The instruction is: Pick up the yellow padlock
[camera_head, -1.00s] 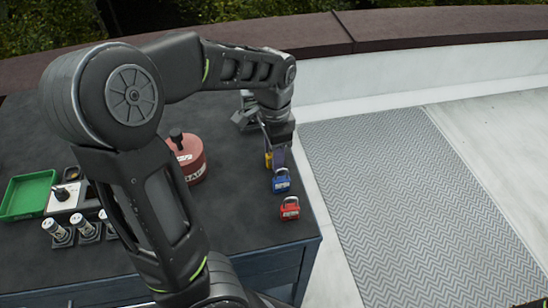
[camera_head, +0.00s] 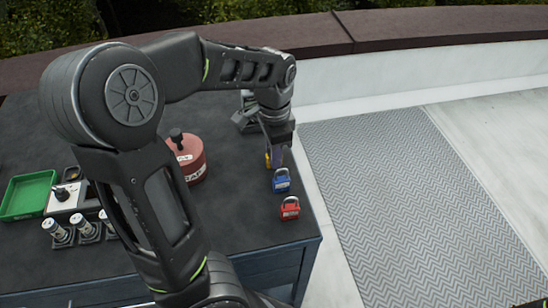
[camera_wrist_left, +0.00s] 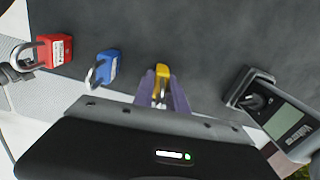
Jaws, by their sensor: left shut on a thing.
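The yellow padlock (camera_wrist_left: 162,72) sits between the purple fingers of my left gripper (camera_wrist_left: 162,88) in the left wrist view. In the head view the padlock (camera_head: 268,160) shows as a small yellow patch beside my left gripper (camera_head: 275,155), near the right edge of the dark table. My left gripper is shut on it. Whether the padlock touches the table top cannot be told. My right gripper is not in view.
A blue padlock (camera_head: 281,181) and a red padlock (camera_head: 290,208) stand close by along the table edge. A red round container (camera_head: 190,165) stands left of the gripper. A grey meter (camera_wrist_left: 285,120) is near it. A green tray (camera_head: 28,195) lies far left.

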